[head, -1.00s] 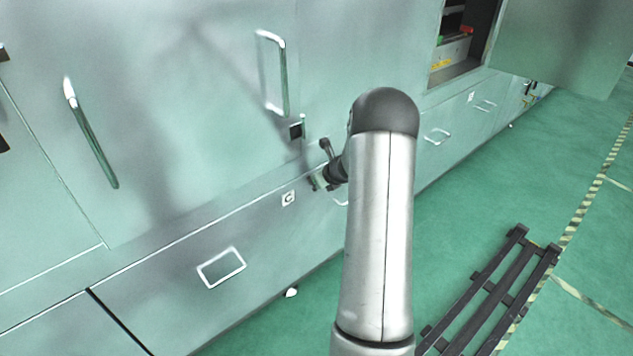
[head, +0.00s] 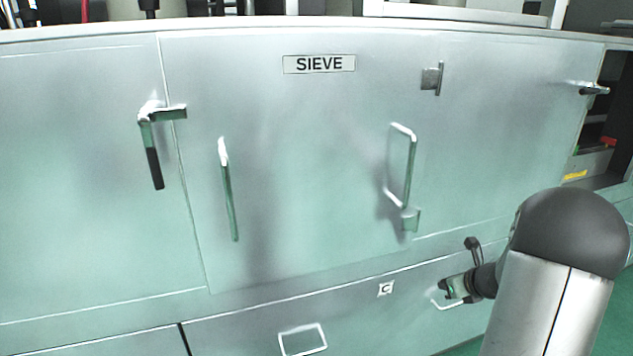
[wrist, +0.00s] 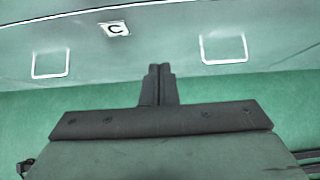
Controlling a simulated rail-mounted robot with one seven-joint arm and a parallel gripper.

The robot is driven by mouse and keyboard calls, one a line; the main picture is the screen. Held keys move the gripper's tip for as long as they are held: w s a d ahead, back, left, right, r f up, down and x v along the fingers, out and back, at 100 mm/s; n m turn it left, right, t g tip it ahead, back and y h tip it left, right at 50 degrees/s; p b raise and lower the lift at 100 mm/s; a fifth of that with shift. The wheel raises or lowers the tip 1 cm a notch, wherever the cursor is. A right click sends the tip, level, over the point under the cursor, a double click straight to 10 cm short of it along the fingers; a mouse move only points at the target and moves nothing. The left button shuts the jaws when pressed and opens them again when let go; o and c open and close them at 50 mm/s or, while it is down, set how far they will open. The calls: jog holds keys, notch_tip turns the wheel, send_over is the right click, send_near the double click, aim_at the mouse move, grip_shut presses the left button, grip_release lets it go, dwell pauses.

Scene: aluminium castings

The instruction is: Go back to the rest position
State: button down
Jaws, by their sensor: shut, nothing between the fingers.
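My gripper (head: 451,291) is at the lower right in the head view, in front of the lower drawer fronts below the SIEVE panel. In the wrist view the two dark fingers of my gripper (wrist: 155,72) are together, with nothing between them. They point toward the lower drawer panel marked C (wrist: 115,28). The C label also shows in the head view (head: 386,289), left of my gripper. A drawer handle partly shows behind my gripper in the head view; I cannot tell whether they touch there. In the wrist view the fingertips are clear of both handles.
The SIEVE panel (head: 310,185) is closed, with bar handles (head: 229,190) (head: 411,170) and a latch (head: 432,78). A lever handle (head: 152,150) is at left. An open compartment (head: 605,125) is at far right. Green floor (wrist: 25,120) lies below the drawers.

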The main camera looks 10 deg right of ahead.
jog(key=s+a+r+n+g+y+p, duration=0.1)
jog(key=s+a+r+n+g+p, duration=0.1)
jog(key=a+r+n, duration=0.5)
jog(key=s+a+r+n+g+y+p, duration=0.1)
jog(key=s+a+n+p, duration=0.3)
jog(key=a, duration=0.7)
jog(key=s+a+r+n+g+y, duration=0.1)
jog(key=a+r+n+g, duration=0.1)
jog(key=a+r+n, duration=0.45)
jog(key=s+a+r+n+g+h+p, duration=0.1)
jog(key=s+a+n, duration=0.3)
jog(key=s+n, duration=0.4)
jog(key=s+a+r+n+g+h+p, duration=0.2)
jog(key=s+a+n+p, duration=0.1)
jog(key=s+n, duration=0.6)
jog(key=shift+a+g+h, duration=0.3)
jog(key=shift+a+h, duration=0.1)
jog(key=shift+a, duration=0.45)
jog(key=shift+r+n, duration=0.1)
jog(key=shift+n, duration=0.15)
